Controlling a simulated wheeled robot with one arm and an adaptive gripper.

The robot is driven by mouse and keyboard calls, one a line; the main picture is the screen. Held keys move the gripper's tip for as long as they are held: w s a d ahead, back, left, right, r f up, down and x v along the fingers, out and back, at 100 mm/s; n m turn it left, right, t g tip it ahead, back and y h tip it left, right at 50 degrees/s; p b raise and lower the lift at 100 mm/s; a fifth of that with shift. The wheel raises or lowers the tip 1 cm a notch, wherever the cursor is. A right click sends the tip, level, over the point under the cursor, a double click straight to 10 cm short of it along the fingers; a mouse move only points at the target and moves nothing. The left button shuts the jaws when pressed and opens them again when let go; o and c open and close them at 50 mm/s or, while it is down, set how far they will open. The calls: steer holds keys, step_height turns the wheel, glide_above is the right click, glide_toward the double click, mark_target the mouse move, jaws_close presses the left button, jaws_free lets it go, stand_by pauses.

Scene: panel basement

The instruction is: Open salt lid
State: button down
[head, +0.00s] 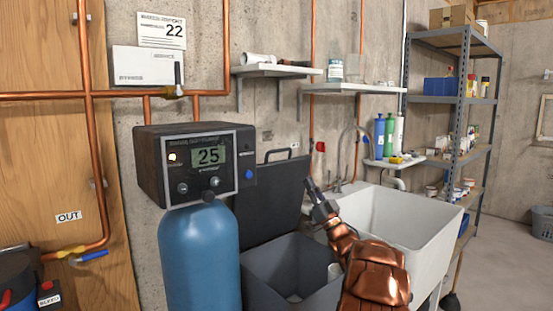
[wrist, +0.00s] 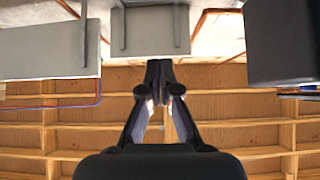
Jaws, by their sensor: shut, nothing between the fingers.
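The dark grey salt bin (head: 272,268) stands on the floor between the blue tank and the white sink. Its lid (head: 268,205) is raised and stands upright at the back of the bin, with a black handle (head: 281,154) on its top edge. The bin's mouth is uncovered, and a small pale thing shows inside. My gripper (head: 308,182) is shut and empty, in front of the right side of the raised lid in the head view. Whether it touches the lid cannot be told. In the wrist view the closed fingers (wrist: 159,72) point away from the camera.
A blue tank (head: 200,258) with a control box (head: 192,165) reading 25 stands left of the bin. The white sink (head: 385,225) is close on the right. Wall shelves (head: 277,71) hang above. A metal rack (head: 458,100) stands farther right, with free floor beyond.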

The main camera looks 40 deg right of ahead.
steer(key=w+r+p, duration=0.1)
steer(key=w+r, duration=0.6)
steer(key=w, duration=0.5)
steer(key=shift+r, duration=0.15)
stand_by(0.3)
